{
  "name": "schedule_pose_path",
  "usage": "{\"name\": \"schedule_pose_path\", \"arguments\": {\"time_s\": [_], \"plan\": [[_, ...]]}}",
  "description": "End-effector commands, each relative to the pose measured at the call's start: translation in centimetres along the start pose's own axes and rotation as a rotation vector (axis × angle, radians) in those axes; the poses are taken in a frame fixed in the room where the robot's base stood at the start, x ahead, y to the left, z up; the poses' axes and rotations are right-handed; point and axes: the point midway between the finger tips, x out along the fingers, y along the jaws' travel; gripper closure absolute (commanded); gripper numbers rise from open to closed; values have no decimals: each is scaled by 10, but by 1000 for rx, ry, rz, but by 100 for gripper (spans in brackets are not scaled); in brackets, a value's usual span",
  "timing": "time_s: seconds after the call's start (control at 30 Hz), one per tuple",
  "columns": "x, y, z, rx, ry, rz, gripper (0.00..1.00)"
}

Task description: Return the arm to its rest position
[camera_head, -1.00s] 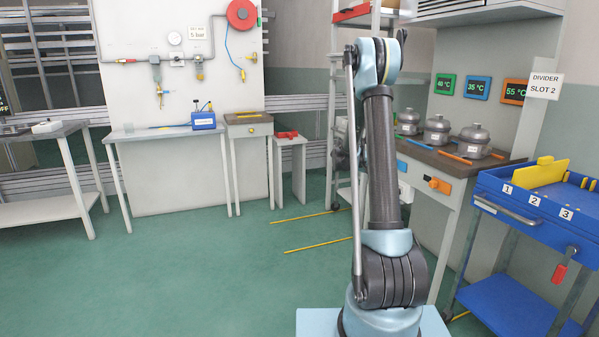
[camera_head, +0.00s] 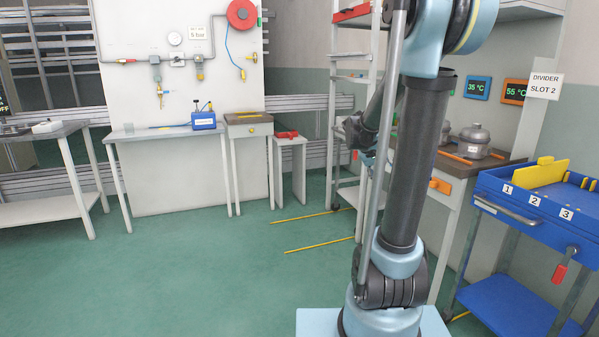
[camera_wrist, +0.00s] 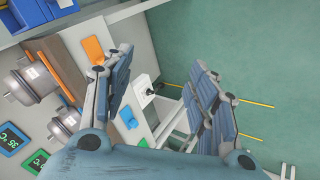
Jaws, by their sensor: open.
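My gripper (camera_wrist: 163,72) shows in the wrist view with its two blue-grey padded fingers spread wide apart. It is open, and nothing is held between the fingers. Beyond them are the green floor and the edge of the workbench. In the head view my arm (camera_head: 408,165) stands up from its light blue base at right of centre, its upper part leaving the top of the picture. A dark part of my arm shows behind the column, near the shelf rack. The gripper's fingers cannot be made out clearly there.
A workbench (camera_head: 472,168) with metal compressor pots (camera_head: 474,140) stands behind my arm on the right. A blue cart (camera_head: 495,212) with a yellow divider (camera_head: 543,172) is at far right. A tall shelf rack (camera_head: 345,120) stands behind. The floor (camera_head: 190,275) at left is clear.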

Motion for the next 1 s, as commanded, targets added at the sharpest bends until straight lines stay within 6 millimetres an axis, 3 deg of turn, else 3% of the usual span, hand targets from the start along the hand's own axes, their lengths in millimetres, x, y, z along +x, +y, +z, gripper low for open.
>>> {"name": "schedule_pose_path", "arguments": {"time_s": [0.5,1.0], "plan": [[-45,-27,134,-24,-56,-236,47],[-63,-78,257,-49,-90,-468,47]]}}
